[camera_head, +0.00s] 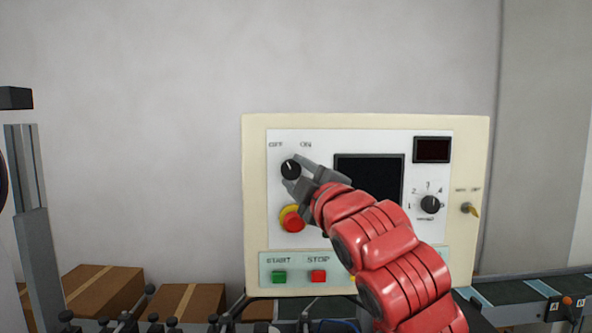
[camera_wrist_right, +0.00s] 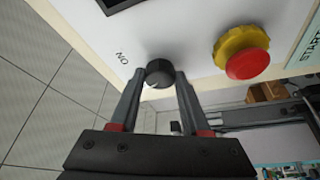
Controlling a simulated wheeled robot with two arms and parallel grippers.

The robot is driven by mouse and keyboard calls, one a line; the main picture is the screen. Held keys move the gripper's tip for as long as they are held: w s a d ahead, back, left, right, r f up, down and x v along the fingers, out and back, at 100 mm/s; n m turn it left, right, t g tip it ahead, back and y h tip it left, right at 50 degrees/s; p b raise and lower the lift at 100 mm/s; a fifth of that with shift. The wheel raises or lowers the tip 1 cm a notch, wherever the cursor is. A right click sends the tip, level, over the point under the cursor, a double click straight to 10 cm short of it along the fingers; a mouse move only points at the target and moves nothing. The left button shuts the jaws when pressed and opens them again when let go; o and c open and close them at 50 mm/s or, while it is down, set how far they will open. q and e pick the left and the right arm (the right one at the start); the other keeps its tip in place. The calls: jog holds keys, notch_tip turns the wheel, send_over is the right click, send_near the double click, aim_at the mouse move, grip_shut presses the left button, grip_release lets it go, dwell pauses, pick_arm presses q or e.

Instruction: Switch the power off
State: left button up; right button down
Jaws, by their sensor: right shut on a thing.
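The black power knob (camera_head: 290,169) sits at the upper left of the control panel (camera_head: 368,121), below the OFF and ON labels. Its white mark tilts a little left of upright, toward OFF. My right gripper (camera_head: 294,176) is at the knob. In the right wrist view the knob (camera_wrist_right: 159,72) is between the two fingertips of my right gripper (camera_wrist_right: 159,78), which are shut on it. The panel's dark screen (camera_head: 378,165) is partly covered by my right arm. My left gripper is not in view.
A red emergency button on a yellow base (camera_head: 293,221) is just below the power knob. Green START (camera_head: 279,277) and red STOP (camera_head: 318,276) buttons are lower down. A numbered dial (camera_head: 430,204) is at the right. Cardboard boxes (camera_head: 103,292) stand at the lower left.

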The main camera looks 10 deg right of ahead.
aim_at(296, 174)
jog(key=shift+d+r+n+g+y+p, duration=0.1)
jog(key=shift+n+g+y+p, duration=0.35)
jog(key=shift+n, duration=1.05)
jog(key=shift+g, duration=0.25)
jog(key=shift+c, duration=1.9)
grip_release()
jog(key=shift+w, duration=0.1)
jog(key=b+v, duration=0.2)
jog(key=v, duration=0.1)
jog(key=b+v, duration=0.1)
jog(key=shift+s+d+f, duration=0.1)
jog(key=shift+s+f, duration=0.25)
jog(key=shift+s, duration=0.05)
jog(key=b+v, duration=0.5)
jog(key=v, duration=0.7)
jog(key=shift+s+r, duration=0.25)
jog(key=shift+s, duration=0.15)
